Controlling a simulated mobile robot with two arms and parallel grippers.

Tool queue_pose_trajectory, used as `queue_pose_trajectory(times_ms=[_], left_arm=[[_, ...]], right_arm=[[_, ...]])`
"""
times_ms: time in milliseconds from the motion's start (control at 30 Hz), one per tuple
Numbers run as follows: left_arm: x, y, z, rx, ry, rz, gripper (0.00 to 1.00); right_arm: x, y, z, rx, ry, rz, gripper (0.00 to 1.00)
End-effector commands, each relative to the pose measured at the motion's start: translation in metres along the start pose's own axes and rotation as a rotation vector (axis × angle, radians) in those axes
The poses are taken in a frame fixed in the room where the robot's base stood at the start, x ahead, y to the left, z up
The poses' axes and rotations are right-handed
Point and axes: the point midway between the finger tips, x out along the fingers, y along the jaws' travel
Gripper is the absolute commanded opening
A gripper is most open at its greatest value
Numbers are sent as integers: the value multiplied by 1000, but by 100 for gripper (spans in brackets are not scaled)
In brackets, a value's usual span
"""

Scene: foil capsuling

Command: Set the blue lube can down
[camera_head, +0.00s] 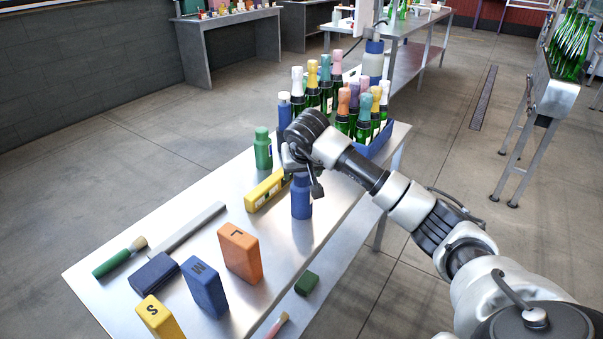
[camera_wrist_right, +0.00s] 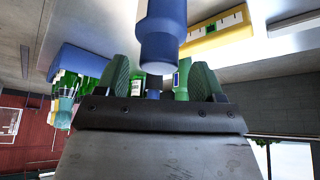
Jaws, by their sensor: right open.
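The blue lube can (camera_head: 301,199) stands upright on the steel table (camera_head: 330,215), close to its right edge. My right gripper (camera_head: 299,168) is right at the can's upper end and covers its top in the head view. In the right wrist view, which is upside down, the can (camera_wrist_right: 161,30) shows between the two dark fingers of the open gripper (camera_wrist_right: 163,80). Whether a finger touches the can is not clear. My left gripper is not in view.
A green can (camera_head: 262,150), a yellow level-like bar (camera_head: 266,190) and a blue white-capped bottle (camera_head: 284,112) stand nearby. A blue crate (camera_head: 378,142) of foil-topped bottles is behind. Orange (camera_head: 240,253), blue (camera_head: 204,287) and yellow (camera_head: 158,318) blocks stand in front.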

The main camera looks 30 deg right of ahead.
Motion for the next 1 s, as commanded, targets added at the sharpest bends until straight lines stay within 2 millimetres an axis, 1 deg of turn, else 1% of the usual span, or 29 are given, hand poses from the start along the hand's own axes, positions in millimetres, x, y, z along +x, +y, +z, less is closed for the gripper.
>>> queue_pose_trajectory(times_ms=[33,300,400,500,667,1000], left_arm=[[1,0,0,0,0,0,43],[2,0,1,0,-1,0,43],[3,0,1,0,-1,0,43],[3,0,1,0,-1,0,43],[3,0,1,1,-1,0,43],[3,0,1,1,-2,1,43]], right_arm=[[-11,0,-1,-2,7,0,68],[-69,0,-1,-1,6,-1,68],[-85,0,-1,-1,5,-1,68],[-96,0,0,-1,3,0,68],[-103,0,0,-1,0,1,68],[-103,0,0,0,0,1,68]])
